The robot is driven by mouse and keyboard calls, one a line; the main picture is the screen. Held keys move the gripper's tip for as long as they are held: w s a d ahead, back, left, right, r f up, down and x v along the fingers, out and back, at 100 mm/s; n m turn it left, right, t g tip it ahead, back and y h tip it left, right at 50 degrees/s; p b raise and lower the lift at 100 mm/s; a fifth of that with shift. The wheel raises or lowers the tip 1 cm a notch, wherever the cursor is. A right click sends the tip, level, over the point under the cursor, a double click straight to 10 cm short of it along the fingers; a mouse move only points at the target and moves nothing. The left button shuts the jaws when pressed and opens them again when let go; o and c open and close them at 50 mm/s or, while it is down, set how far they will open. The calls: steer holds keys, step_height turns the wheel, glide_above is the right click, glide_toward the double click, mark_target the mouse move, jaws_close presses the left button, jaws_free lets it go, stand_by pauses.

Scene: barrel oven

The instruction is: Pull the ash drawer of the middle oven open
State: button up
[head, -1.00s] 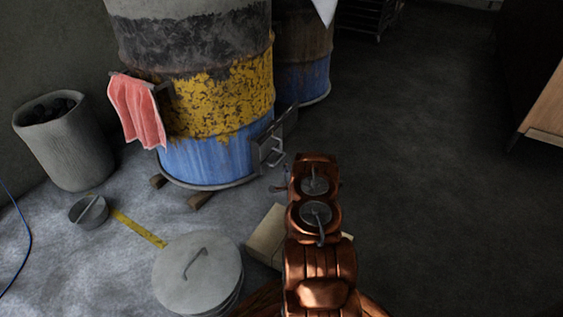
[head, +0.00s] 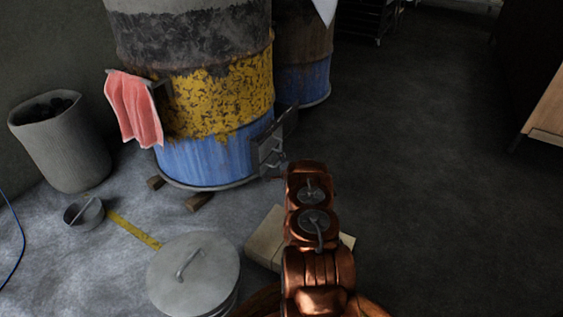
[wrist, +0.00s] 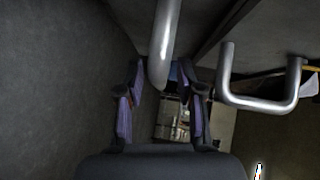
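The near barrel oven (head: 225,100), painted black, yellow and blue, stands upright left of centre. I cannot tell from these views whether it is the middle one. Low on its right side is a dark metal front (head: 284,127) with a handle (head: 272,158). My gripper is beside this handle, mostly hidden behind my copper arm in the head view. In the wrist view my gripper (wrist: 160,106) is open, with its fingers apart. A round metal bar (wrist: 163,45) comes down from the top to between the fingers; contact cannot be told. A second, U-shaped handle (wrist: 262,98) is at the right.
Another barrel (head: 303,70) stands behind. A pink cloth (head: 133,107) hangs on the near barrel. A grey bin (head: 62,140), a small pan (head: 84,214), a lidded round container (head: 194,272) and a pale box (head: 265,238) are on the floor. The floor at right is clear.

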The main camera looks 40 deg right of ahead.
jaws_close()
stand_by(0.7)
